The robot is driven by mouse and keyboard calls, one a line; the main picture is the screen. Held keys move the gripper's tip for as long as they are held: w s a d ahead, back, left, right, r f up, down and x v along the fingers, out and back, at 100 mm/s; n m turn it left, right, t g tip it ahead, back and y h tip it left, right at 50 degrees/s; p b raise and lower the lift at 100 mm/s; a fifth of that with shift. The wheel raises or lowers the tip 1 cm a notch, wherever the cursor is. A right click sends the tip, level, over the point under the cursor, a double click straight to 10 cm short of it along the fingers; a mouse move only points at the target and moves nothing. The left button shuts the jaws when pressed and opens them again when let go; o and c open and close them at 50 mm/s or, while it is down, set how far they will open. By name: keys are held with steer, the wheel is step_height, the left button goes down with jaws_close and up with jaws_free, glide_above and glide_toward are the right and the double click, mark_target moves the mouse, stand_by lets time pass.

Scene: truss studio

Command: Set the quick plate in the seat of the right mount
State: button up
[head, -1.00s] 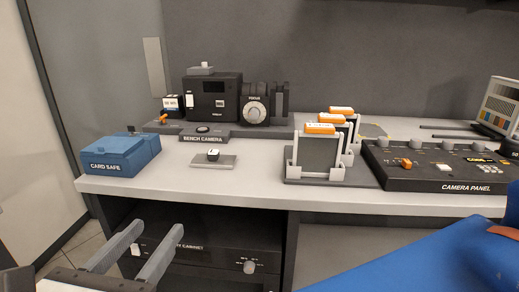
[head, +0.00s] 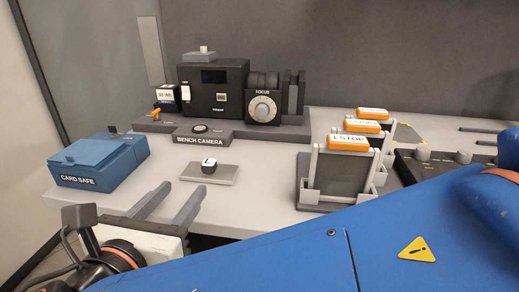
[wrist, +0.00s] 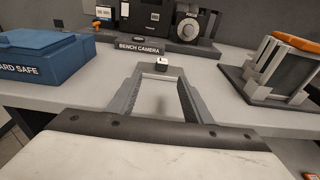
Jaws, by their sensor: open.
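A flat grey plate (head: 208,175) lies on the bench in front of the bench camera, with a small white-topped dark block (head: 208,165) on it. I take this to be the quick plate, though no label confirms it. The block shows in the wrist view (wrist: 162,64), just beyond the fingertips. My gripper (head: 186,188) is open and empty, low at the bench's front edge, its fingers pointing toward the plate. In the wrist view my gripper (wrist: 163,74) frames bare bench between its fingers. I cannot pick out a right mount or its seat.
The bench camera (head: 210,88) stands behind the plate on a dark base. A blue card safe (head: 95,168) sits at the left. A rack with orange-topped slides (head: 335,178) stands at the right, beside the camera panel (head: 435,162). Bare bench surrounds the plate.

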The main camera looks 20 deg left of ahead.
glide_toward(206, 166)
steer(key=w, duration=0.4)
steer(key=shift+a+f, duration=0.3)
steer(key=shift+a, duration=0.05)
steer(key=shift+w+a+f, duration=0.1)
steer(key=shift+w+f, duration=0.05)
steer(key=shift+w, duration=1.2)
steer(key=shift+w+f, duration=0.2)
steer(key=shift+w, duration=1.15)
steer(key=shift+c, duration=0.6)
jaws_close()
